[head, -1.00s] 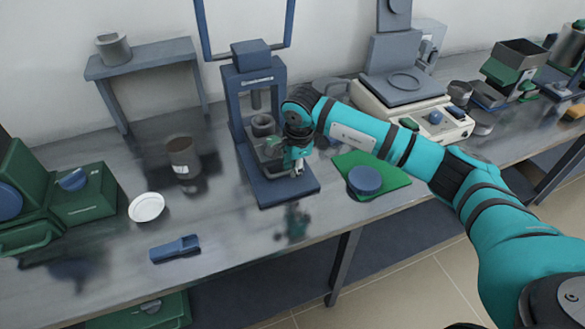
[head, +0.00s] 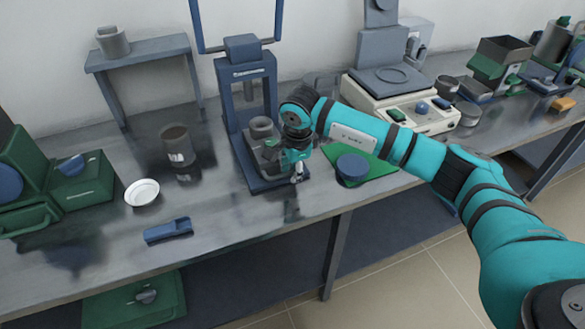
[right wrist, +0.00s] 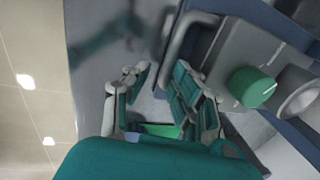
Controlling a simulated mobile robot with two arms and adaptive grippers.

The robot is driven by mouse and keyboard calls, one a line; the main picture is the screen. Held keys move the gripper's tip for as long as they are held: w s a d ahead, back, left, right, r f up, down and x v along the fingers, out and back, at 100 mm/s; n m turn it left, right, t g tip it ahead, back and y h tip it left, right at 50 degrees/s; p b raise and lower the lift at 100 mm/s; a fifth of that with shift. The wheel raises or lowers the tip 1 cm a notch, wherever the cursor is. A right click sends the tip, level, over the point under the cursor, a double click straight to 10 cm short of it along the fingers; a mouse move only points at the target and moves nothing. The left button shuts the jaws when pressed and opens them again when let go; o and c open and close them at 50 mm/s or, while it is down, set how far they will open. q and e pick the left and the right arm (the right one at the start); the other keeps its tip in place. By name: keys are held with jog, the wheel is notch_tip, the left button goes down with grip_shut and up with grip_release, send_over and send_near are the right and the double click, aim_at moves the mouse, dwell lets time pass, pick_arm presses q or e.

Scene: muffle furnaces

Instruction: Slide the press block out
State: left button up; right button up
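The blue press (head: 246,73) stands on the bench in the head view. The grey press block (head: 258,150) sits low in it on the blue base, partly hidden by my right gripper; a grey cup (head: 261,123) stands on it. My right gripper (head: 297,173) is at the block's front, over the base. In the right wrist view, the gripper (right wrist: 158,82) has its fingers apart. The block's bent grey handle (right wrist: 176,42) runs down beside and behind the right-hand finger; contact there is unclear. A green knob (right wrist: 250,87) and the cup (right wrist: 299,96) show at right. My left gripper is out of view.
Right of the press, a blue round piece (head: 353,167) lies on a green mat (head: 383,168). A cream balance (head: 404,103) stands behind. Left are a dark jar (head: 178,146), a white dish (head: 141,192) and a blue scoop (head: 168,231). The bench front is clear.

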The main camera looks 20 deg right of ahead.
jog(key=shift+r, duration=0.55)
notch_tip(320, 180, up, 11)
jog(key=s, duration=0.2)
jog(key=shift+s+f, duration=0.15)
jog(key=shift+f, duration=0.1)
